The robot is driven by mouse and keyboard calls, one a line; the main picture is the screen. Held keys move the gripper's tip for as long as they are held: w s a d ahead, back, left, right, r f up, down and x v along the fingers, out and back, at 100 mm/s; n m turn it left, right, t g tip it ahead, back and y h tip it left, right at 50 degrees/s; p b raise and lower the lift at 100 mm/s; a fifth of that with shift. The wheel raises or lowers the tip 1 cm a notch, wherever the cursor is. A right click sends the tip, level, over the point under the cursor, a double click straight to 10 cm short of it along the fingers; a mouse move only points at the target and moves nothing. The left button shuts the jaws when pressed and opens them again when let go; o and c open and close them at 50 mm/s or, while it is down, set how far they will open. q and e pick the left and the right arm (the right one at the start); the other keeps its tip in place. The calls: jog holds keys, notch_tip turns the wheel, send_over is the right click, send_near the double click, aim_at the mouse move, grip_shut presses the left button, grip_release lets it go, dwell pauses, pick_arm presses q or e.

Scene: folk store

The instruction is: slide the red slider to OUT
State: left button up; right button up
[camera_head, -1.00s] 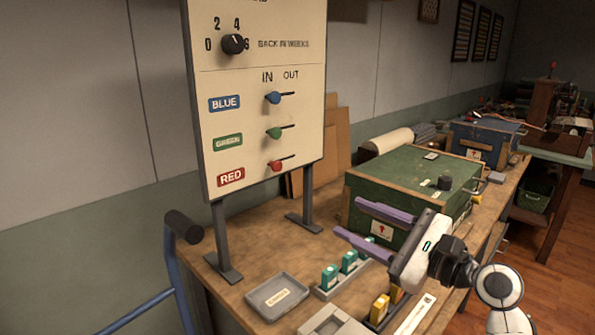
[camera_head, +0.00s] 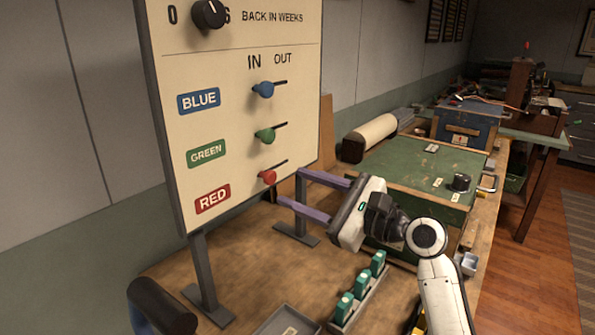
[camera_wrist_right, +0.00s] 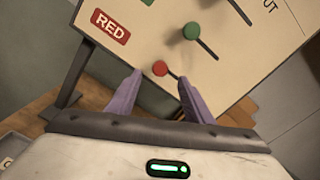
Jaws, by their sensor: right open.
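The red slider (camera_head: 267,177) is a round red knob at the left, IN end of its slot, in the lowest row of the upright board (camera_head: 221,133). It sits beside the RED label (camera_head: 212,198). In the right wrist view the red knob (camera_wrist_right: 160,68) shows just beyond and between the fingertips, apart from them. My right gripper (camera_head: 290,186) is open and empty, its purple fingers pointing at the board near the red knob. My left gripper is not in view.
The blue slider (camera_head: 263,89) and green slider (camera_head: 265,135) sit above the red one, also at the IN side. A green chest (camera_head: 405,165) stands behind my right arm. A holder with green pieces (camera_head: 358,290) and a grey tray (camera_head: 290,322) are on the bench below.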

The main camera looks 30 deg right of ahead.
aim_at(273, 178)
jog(key=b+x, duration=0.2)
jog(key=x, duration=0.5)
jog(key=shift+w, duration=0.1)
jog(key=shift+r, duration=0.1)
jog(key=shift+p, duration=0.5)
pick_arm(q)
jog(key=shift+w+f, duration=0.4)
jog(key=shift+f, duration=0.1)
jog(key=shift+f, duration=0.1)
pick_arm(e)
jog(key=c, duration=0.8)
